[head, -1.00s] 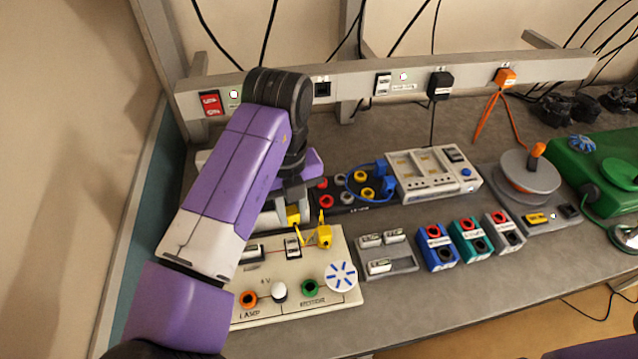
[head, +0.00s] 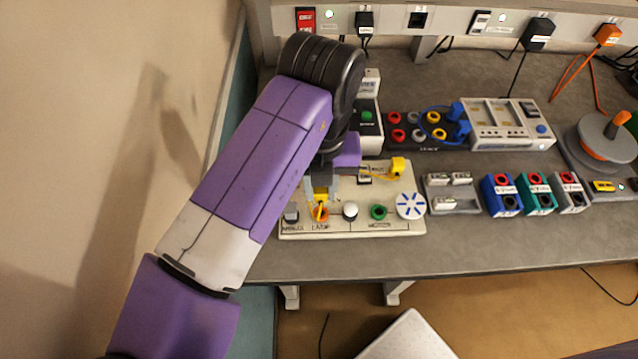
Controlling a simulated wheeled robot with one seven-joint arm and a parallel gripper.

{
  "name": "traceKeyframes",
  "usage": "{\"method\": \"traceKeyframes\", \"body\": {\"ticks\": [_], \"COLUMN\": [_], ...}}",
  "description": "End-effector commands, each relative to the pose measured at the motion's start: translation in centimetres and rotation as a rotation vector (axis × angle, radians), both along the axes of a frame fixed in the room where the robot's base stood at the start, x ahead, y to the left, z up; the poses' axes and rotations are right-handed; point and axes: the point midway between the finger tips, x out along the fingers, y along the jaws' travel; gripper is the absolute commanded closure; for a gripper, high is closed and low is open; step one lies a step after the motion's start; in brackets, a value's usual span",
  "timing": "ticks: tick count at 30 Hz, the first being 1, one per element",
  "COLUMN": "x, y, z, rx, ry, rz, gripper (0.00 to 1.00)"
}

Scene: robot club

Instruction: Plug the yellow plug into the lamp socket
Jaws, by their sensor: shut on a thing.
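The yellow plug (head: 321,192) is between the fingers of my gripper (head: 320,190), which is shut on it. The plug is partly hidden by the fingers. It is right at the orange lamp socket (head: 322,215), which carries the label "LAMP" on the front edge of the cream board (head: 335,233). A thin yellow part covers some of the socket; I cannot tell whether the plug is inside it or just above. A second yellow plug (head: 398,166) with a yellow lead sits at the back right of the board.
A white knob (head: 350,210), a green socket (head: 379,212) and a blue-marked disc (head: 410,205) lie right of the lamp socket. A grey knob (head: 291,213) is left of it. A grey tray (head: 455,207) and coloured blocks (head: 501,195) stand further right. My arm hides the board's back left.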

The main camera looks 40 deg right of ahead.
Motion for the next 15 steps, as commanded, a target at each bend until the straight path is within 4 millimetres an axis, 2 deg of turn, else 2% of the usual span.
{"method": "traceKeyframes", "body": {"ticks": [15], "x": [0.0], "y": [0.0], "z": [-3.6], "rx": [-0.001], "ry": [0.001], "rz": [0.002], "gripper": [1.00]}}
